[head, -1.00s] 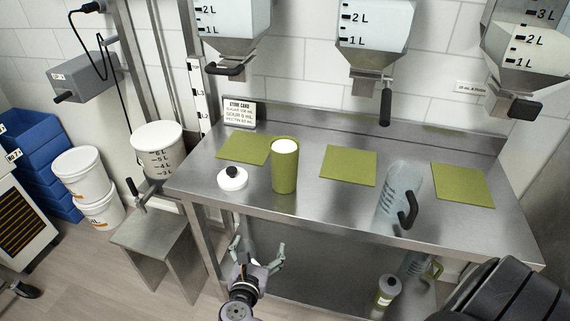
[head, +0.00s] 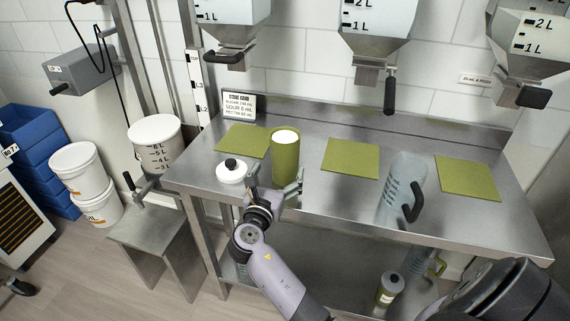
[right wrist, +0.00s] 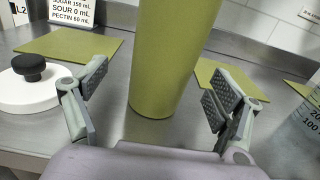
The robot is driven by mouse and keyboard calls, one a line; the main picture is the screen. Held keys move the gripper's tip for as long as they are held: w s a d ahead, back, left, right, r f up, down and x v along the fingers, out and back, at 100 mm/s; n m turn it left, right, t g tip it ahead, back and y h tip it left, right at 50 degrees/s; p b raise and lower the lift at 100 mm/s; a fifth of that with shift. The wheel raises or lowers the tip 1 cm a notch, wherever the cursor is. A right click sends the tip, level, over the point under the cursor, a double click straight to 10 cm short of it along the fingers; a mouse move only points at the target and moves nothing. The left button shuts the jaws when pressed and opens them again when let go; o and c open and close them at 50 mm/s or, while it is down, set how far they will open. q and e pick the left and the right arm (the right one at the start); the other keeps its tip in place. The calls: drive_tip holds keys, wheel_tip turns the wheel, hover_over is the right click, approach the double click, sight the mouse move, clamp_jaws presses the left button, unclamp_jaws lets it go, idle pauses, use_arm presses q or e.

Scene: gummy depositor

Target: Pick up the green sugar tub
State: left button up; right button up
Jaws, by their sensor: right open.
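The green sugar tub (head: 286,160) stands upright and uncovered on the steel table, with white contents at its top. In the right wrist view the tub (right wrist: 172,60) stands ahead, between the lines of the two fingers, its top cut off by the frame. My right gripper (head: 274,190) is open at the table's front edge, just in front of the tub. In the right wrist view its fingers (right wrist: 158,95) are spread wide, with a gap on each side of the tub. The white lid with a black knob (head: 232,171) lies left of the tub. My left gripper is not in view.
Green mats (head: 350,158) lie on the steel table (head: 320,205). A clear jug with a black handle (head: 402,188) stands to the right. A recipe card (head: 239,106) stands at the back. Hoppers with handles (head: 375,40) hang above. A small container (head: 388,290) sits on the lower shelf.

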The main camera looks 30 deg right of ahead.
sight(281, 169)
drive_tip(key=b+x, duration=0.2)
drive_tip(key=x, duration=0.2)
drive_tip(key=shift+d, duration=0.2)
drive_tip(key=shift+w+d, duration=0.3)
drive_tip(key=shift+d, duration=0.1)
drive_tip(key=shift+s+r, duration=0.1)
drive_tip(key=shift+r, duration=0.05)
drive_tip(key=shift+c, duration=0.6)
drive_tip(key=c, duration=1.6)
drive_tip(key=shift+r, duration=0.1)
drive_tip(key=shift+c, duration=0.2)
wheel_tip(281, 169, up, 20)
drive_tip(key=p, duration=0.2)
